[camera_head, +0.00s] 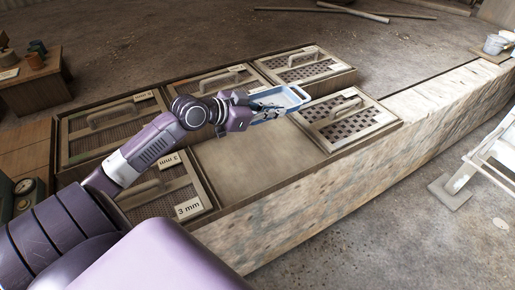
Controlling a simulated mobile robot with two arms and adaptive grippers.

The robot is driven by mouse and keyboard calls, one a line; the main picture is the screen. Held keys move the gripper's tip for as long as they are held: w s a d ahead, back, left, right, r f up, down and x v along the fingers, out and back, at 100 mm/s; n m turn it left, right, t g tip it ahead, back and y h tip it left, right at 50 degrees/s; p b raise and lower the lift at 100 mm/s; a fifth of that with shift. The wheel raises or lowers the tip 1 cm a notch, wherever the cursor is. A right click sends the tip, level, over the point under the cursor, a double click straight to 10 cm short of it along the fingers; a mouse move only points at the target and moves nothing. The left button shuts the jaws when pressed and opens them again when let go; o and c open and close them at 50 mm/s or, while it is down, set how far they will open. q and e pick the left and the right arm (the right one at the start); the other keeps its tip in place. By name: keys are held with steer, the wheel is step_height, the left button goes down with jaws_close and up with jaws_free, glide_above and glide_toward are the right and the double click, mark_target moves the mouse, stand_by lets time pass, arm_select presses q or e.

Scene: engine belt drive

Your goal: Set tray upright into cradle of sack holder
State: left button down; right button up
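A light blue, shallow tray (291,98) is in the middle of the camera_head view, above the wooden bench. My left gripper (268,112) reaches in from the left and has its fingers on the tray's near left end. It appears shut on it, though the finger contact is small and partly hidden. The tray is tilted, with its open side showing. A white metal frame (489,165) stands on the floor at the right edge, partly cut off; it may be the sack holder. I cannot make out a cradle on it. My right gripper is not in view.
Framed mesh sieves with handles, such as the right one (347,117), lie on the bench around a bare panel (250,160). A pale beam (440,95) runs to the right, with a bucket (495,44) at its far end. Open floor lies before the white frame.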

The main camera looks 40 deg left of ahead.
arm_select(q)
steer(key=shift+w+a+f+y, duration=0.3)
steer(key=shift+w+a+f, duration=0.35)
glide_above(271, 160)
step_height(271, 160, down, 6)
step_height(271, 160, down, 8)
steer(key=shift+d+r+b, duration=0.1)
steer(key=shift+r+b, duration=0.05)
steer(key=shift+b, duration=0.45)
steer(key=shift+f, duration=0.6)
step_height(271, 160, down, 4)
steer(key=shift+r+b, duration=0.15)
steer(key=shift+b, duration=0.35)
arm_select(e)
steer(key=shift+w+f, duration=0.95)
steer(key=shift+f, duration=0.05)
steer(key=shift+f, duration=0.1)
